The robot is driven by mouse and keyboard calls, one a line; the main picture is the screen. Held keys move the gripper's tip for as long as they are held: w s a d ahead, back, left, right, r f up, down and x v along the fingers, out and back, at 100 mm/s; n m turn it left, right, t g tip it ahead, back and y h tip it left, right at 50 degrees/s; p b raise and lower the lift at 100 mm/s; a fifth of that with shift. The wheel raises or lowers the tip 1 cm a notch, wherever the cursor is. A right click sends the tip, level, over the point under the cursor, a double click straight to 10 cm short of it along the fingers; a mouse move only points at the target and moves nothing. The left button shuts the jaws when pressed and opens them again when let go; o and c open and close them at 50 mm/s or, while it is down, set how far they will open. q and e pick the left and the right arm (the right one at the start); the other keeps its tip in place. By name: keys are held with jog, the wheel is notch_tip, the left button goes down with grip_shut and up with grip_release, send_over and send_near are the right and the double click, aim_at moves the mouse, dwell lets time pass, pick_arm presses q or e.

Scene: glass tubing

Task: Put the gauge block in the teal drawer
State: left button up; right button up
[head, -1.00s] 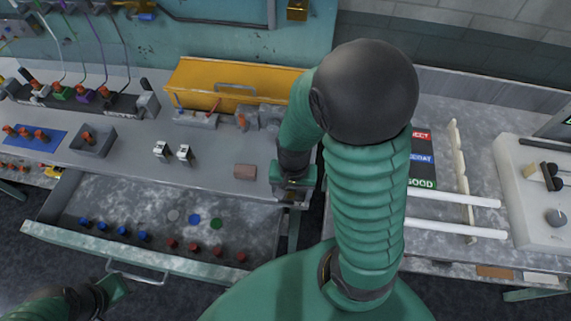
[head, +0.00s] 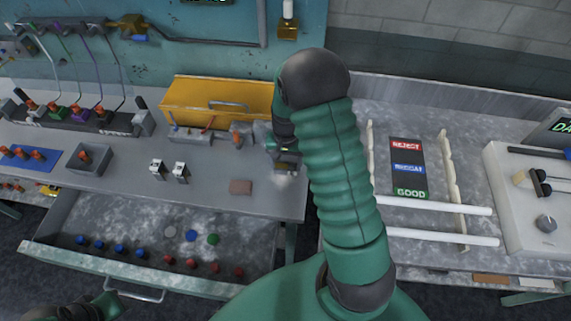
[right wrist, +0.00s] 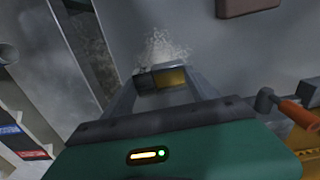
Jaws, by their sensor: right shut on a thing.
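My right gripper (head: 286,163) is over the right end of the grey bench, in front of the yellow box. In the right wrist view its jaws (right wrist: 162,80) are shut on a small brass-coloured block (right wrist: 171,77), which looks like the gauge block; the fingers partly hide it. The teal drawer (head: 75,260) is pulled open below the bench front, at lower left. Blue and red caps and several round discs lie in it, with bare floor between them. My left gripper (head: 108,305) is at the lower left edge, partly cut off; its jaws are unclear.
A brown block (head: 240,187) lies near the bench's front edge, left of my right gripper. The yellow box (head: 220,100) stands behind. A rack with white tubes (head: 440,208) is on the right table.

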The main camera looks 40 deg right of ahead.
jog(key=shift+a+f+p, duration=0.1)
jog(key=shift+f+p, duration=0.35)
jog(key=shift+f, duration=0.4)
jog(key=shift+f, duration=0.1)
jog(key=o, duration=1.5)
jog(key=shift+c, duration=0.2)
